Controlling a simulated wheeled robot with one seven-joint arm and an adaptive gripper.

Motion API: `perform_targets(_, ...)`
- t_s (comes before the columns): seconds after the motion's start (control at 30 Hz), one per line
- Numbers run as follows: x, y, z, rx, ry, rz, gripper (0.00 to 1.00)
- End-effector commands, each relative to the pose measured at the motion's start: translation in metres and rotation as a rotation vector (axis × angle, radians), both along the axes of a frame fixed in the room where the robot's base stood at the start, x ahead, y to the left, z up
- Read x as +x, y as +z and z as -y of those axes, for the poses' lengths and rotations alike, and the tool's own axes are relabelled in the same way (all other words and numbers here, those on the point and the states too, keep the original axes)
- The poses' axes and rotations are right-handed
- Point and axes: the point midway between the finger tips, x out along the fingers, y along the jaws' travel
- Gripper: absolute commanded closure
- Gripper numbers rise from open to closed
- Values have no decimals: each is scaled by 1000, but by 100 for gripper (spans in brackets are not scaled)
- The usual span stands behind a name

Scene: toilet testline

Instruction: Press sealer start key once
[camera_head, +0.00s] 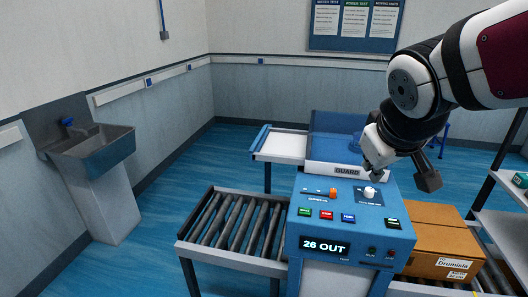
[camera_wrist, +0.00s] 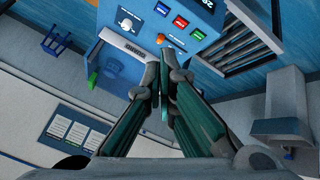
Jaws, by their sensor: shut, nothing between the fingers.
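The blue sealer panel (camera_head: 336,229) stands at the centre of the head view. The wrist view shows the row upside down, with green (camera_wrist: 198,35), red (camera_wrist: 180,22) and blue (camera_wrist: 162,8) keys. My gripper (camera_wrist: 160,68) is shut and empty, apart from the keys. In the head view my wrist is above the panel's right back.
An orange knob (camera_head: 333,193) and a white knob (camera_head: 370,192) stand on the panel. The display (camera_head: 324,246) reads "26 OUT". The guard (camera_head: 346,171) lies behind. A roller conveyor (camera_head: 234,227) is left, a cardboard box (camera_head: 440,250) right.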

Motion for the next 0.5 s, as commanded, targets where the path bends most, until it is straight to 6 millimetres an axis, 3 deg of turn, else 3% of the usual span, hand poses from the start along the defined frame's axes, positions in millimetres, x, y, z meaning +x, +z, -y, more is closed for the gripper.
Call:
perform_targets(0.1, 52, -8, 9, -97, 105, 12, 100)
perform_targets(0.27, 119, -33, 9, -185, 283, 35, 100)
perform_targets(0.5, 196, -99, -12, -214, 587, 80, 100)
